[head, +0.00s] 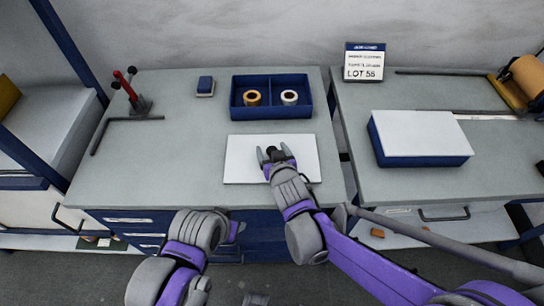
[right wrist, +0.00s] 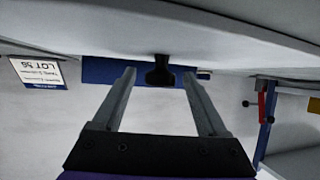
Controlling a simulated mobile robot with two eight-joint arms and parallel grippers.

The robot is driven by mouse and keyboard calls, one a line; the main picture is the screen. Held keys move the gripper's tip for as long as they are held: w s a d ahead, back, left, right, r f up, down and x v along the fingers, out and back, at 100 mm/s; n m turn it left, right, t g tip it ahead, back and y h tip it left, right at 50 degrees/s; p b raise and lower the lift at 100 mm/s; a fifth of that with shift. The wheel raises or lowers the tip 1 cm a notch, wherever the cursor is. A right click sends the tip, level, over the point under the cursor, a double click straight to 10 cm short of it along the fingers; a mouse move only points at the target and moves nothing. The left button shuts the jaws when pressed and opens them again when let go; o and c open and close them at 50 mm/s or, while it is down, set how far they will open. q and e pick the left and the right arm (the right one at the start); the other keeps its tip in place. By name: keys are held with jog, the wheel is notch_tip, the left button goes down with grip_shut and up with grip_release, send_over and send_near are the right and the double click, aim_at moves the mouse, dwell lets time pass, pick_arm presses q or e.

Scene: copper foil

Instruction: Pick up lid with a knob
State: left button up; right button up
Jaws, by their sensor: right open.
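The lid is a flat white plate (head: 240,168) lying near the front edge of the left table, below the blue tray in the head view. Its dark knob (head: 285,151) is partly hidden by my right gripper (head: 272,155). In the right wrist view, which looks upside down, the black knob (right wrist: 160,72) shows between the two fingers (right wrist: 160,82), with gaps on both sides. The pale lid surface (right wrist: 90,25) spans the top of that view. My right gripper is open and low over the lid. My left arm shows at lower left; its gripper is not visible.
A blue divided tray (head: 240,110) with two tape rolls stands behind the lid. A white-topped blue box (head: 420,150) is on the right table, beyond a gap. A red-handled tool (head: 130,92) and a blue-and-white block (head: 205,86) are at left. Table left of the lid is clear.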

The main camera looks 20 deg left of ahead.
grip_shut()
dwell(0.4)
